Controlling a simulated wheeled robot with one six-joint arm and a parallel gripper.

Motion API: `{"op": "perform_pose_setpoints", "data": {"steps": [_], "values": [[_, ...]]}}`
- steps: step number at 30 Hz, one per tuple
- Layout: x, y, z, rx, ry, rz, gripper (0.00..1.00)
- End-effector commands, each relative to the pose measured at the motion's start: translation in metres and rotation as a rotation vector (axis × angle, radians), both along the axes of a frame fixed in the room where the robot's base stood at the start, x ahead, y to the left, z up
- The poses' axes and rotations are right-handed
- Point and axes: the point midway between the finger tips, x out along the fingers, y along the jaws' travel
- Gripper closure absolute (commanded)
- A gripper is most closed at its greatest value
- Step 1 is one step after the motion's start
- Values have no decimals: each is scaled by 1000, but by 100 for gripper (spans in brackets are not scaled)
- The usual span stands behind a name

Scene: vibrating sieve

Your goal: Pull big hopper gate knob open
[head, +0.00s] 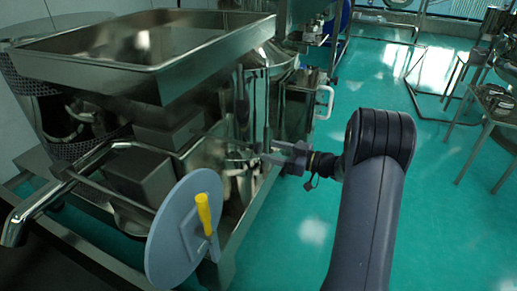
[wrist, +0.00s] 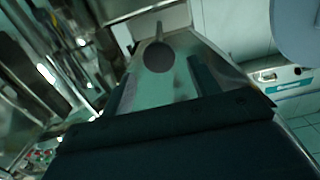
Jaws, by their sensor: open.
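The big steel hopper (head: 95,62) stands at the upper left in the head view, with a wide rectangular rim. In the wrist view a dark round knob (wrist: 158,58) on a short stem shows just beyond and between my fingers. My gripper (head: 240,153) is open beside the steel housing below the hopper; its two fingers also show in the wrist view (wrist: 162,78). The knob appears apart from both fingers, though the depth is hard to judge. I cannot make out the knob in the head view.
A grey round disc (head: 165,245) with a yellow handle (head: 203,213) stands at the front, left of my arm. A bent steel pipe (head: 40,205) sticks out at the lower left. Steel tables (head: 490,100) stand at the right. The green floor (head: 450,220) right of my arm is clear.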

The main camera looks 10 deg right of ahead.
Motion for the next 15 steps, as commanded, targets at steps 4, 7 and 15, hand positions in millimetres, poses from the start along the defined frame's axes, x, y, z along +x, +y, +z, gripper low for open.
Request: {"op": "perform_pose_setpoints", "data": {"steps": [4, 7, 15], "values": [[16, 24, -1, -1, -1, 3, 42], [24, 34, -1, 0, 0, 3, 42], [33, 45, 0, 0, 0, 0, 42]]}}
